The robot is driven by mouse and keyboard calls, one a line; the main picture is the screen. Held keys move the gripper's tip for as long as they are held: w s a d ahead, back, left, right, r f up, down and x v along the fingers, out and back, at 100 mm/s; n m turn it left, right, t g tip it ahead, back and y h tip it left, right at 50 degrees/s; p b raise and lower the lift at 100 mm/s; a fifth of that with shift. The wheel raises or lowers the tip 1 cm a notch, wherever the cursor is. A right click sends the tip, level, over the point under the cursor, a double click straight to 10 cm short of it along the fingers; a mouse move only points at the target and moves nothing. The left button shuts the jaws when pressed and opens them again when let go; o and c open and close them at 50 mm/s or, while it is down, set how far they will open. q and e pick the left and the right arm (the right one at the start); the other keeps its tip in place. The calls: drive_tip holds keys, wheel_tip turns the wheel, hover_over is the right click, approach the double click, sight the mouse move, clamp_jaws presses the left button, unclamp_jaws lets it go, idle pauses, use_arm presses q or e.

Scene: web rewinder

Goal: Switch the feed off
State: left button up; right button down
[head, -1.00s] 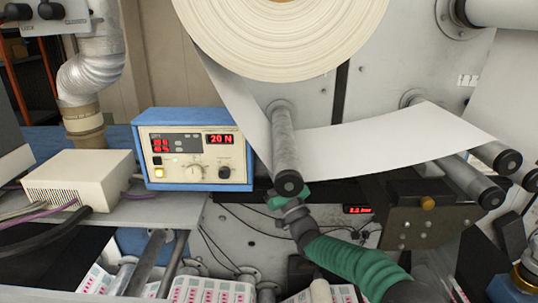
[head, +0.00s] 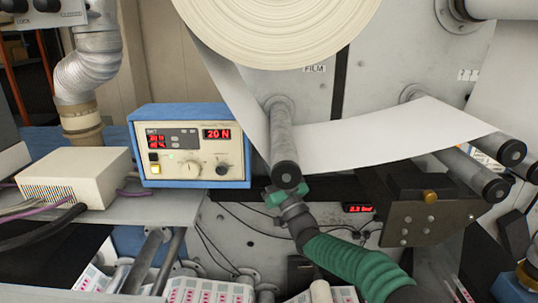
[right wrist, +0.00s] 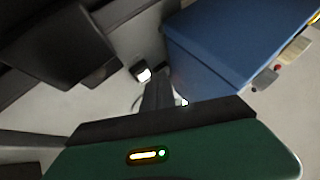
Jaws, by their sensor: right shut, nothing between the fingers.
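A blue-framed control box (head: 191,111) stands at left centre in the head view. Its cream face has red readouts, one reading 20 N, a beige knob (head: 193,168), a black knob (head: 222,169) and a lit yellow button (head: 155,169). I cannot read which control is the feed. My right gripper (head: 284,194), green, is right of the box, partly hidden behind a roller end. In the right wrist view my right gripper (right wrist: 157,92) is shut and empty, with the box's blue casing (right wrist: 235,45) close by and knobs along its right edge. My left gripper is not in view.
A roller (head: 285,150) carries the white web (head: 385,132) just above my right gripper. A large paper roll (head: 270,30) hangs above. A cream unit (head: 72,177) with cables sits left of the box. A dark bracket (head: 415,210) is at right.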

drive_tip(key=s+b, duration=0.4)
drive_tip(key=s, duration=0.2)
drive_tip(key=shift+b, duration=0.3)
drive_tip(key=shift+d, duration=0.25)
drive_tip(key=shift+a, duration=0.1)
idle(1.7)
